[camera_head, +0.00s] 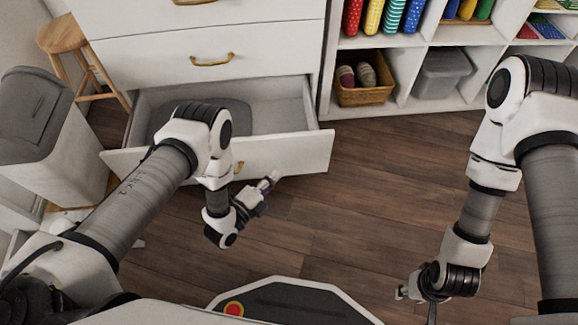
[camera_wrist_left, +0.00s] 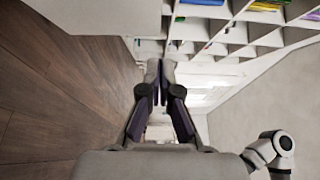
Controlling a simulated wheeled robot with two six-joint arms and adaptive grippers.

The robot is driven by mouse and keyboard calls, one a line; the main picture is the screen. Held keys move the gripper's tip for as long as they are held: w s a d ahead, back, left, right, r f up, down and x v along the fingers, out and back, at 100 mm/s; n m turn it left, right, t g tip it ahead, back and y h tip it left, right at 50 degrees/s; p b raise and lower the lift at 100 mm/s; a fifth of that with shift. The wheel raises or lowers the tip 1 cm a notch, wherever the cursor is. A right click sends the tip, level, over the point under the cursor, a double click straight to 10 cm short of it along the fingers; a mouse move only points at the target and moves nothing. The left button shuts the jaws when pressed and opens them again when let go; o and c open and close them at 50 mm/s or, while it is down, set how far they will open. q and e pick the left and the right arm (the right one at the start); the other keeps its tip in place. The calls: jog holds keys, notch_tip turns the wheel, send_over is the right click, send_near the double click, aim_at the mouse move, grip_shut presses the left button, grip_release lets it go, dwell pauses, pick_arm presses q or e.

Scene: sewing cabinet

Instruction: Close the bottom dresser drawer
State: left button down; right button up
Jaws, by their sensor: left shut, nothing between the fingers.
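The bottom dresser drawer (camera_head: 300,152) is pulled out from the white dresser (camera_head: 270,42) in the head view. Its inside is partly hidden by my left arm, and a grey item (camera_head: 168,112) shows within. Its gold handle (camera_head: 238,167) is partly visible beside my arm. My left gripper (camera_head: 273,178) is just in front of the drawer's front panel, right of the handle; I cannot tell whether it touches. In the left wrist view its fingers (camera_wrist_left: 160,75) are together and empty. My right gripper (camera_head: 402,293) is low at the right, away from the drawer, its jaws unclear.
A grey trash can (camera_head: 50,150) and a wooden stool (camera_head: 62,36) are at the left. The wooden floor (camera_head: 370,200) is clear.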

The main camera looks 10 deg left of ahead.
pick_arm(q)
jog(key=b, duration=0.4)
send_near(300, 137)
jog(key=w+d, duration=0.1)
jog(key=d, duration=0.3)
jog(key=w+b, duration=0.1)
jog(key=w, duration=0.2)
jog(key=shift+w+a+b, duration=0.35)
jog(key=shift+w, duration=0.05)
jog(key=shift+w+r, duration=0.15)
jog(key=shift+w, duration=0.1)
pick_arm(e)
notch_tip(300, 137, down, 6)
jog(key=shift+r, duration=0.1)
pick_arm(q)
jog(key=shift+a, duration=0.1)
